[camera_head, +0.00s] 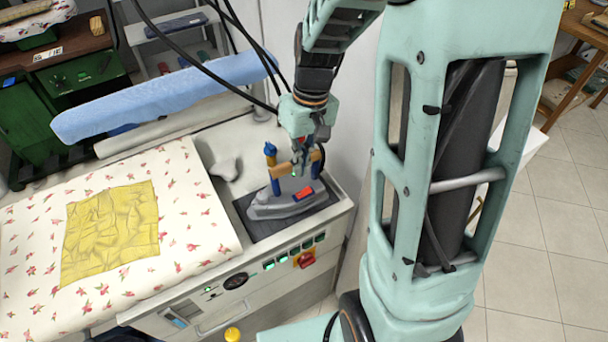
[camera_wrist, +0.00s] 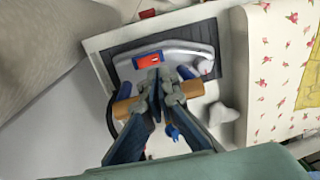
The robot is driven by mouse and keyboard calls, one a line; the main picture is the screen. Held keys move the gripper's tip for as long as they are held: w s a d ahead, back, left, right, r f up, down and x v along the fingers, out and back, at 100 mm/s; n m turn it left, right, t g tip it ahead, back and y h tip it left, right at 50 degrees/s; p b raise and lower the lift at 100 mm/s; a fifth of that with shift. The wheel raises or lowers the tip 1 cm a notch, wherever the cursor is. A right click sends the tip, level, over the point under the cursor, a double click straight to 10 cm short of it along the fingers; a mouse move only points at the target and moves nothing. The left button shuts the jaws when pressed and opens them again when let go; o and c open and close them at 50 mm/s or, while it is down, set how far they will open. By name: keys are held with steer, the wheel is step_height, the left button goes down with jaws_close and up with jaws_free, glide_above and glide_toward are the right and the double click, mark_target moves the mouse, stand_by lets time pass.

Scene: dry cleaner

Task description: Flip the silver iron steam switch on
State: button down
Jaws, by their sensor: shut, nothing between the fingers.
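The silver iron (camera_head: 283,205) rests on a dark pad at the right end of the ironing station, and it also shows in the wrist view (camera_wrist: 185,47). It has a wooden handle (camera_head: 280,171) on blue posts. A red rocker switch (camera_head: 304,193) in a blue surround sits on its top, near one end; it also shows in the wrist view (camera_wrist: 148,60). Whether the switch is on or off I cannot tell. My gripper (camera_wrist: 157,78) is shut and empty, over the handle, its tips close to the switch. Contact with the switch cannot be told.
The dark pad (camera_head: 241,205) lies on the white station (camera_head: 338,207). Its front panel has green buttons and a red-and-yellow switch (camera_head: 305,259). A yellow cloth (camera_head: 110,232) lies on the floral board (camera_head: 30,235). Black cables (camera_head: 235,88) hang behind the iron near my arm.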

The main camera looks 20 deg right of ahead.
step_height(320, 180, up, 6)
steer(key=shift+a+r, duration=0.15)
steer(key=shift+a, duration=0.25)
steer(key=shift+s, duration=0.15)
